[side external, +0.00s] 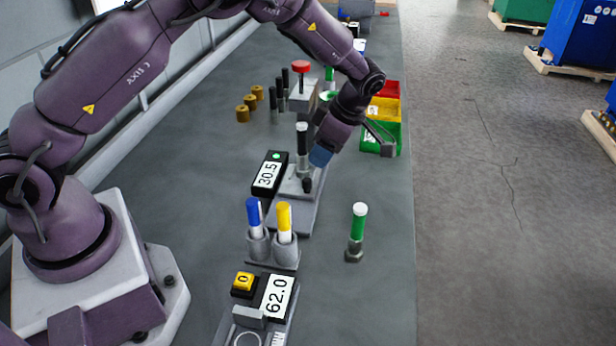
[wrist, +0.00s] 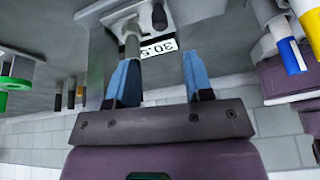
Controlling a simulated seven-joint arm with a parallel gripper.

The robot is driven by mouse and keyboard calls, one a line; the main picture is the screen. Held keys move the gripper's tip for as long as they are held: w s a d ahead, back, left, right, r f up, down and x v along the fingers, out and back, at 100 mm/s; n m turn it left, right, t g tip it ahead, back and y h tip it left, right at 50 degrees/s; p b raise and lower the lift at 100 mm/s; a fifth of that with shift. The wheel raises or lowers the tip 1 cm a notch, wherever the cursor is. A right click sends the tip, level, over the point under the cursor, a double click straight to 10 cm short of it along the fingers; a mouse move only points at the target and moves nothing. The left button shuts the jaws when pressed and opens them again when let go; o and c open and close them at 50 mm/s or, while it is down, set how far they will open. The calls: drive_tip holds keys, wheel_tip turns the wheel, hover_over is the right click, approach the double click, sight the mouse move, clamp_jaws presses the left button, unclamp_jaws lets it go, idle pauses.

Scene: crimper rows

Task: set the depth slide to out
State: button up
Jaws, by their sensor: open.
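A grey device (side external: 290,215) with a black display box (side external: 268,174) reading 30.5 and a green light stands mid-table. An upright black-topped grey post (side external: 303,140) rises from it, and a small black knob (side external: 307,185) sits on its near part. No part is labelled as the depth slide, so I cannot tell which it is or its setting. My gripper (side external: 321,157) is just right of the post. In the wrist view my gripper (wrist: 160,62) has its blue fingers apart, the grey post (wrist: 132,42) near the left finger and the display (wrist: 158,47) beyond the gap.
Blue and yellow markers (side external: 283,218) stand in holders in front, with a green-capped one (side external: 357,232) to the right. A second device (side external: 277,297) reading 62.0 is nearest. Red, yellow and green bins (side external: 392,138), a red-topped part (side external: 300,68) and brass pieces (side external: 249,103) are behind.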

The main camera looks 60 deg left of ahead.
sight(307, 180)
drive_tip(key=x, duration=0.8)
drive_tip(key=shift+s+a+f, duration=0.1)
drive_tip(key=shift+s+f, duration=0.05)
drive_tip(key=shift+f, duration=0.2)
clamp_jaws()
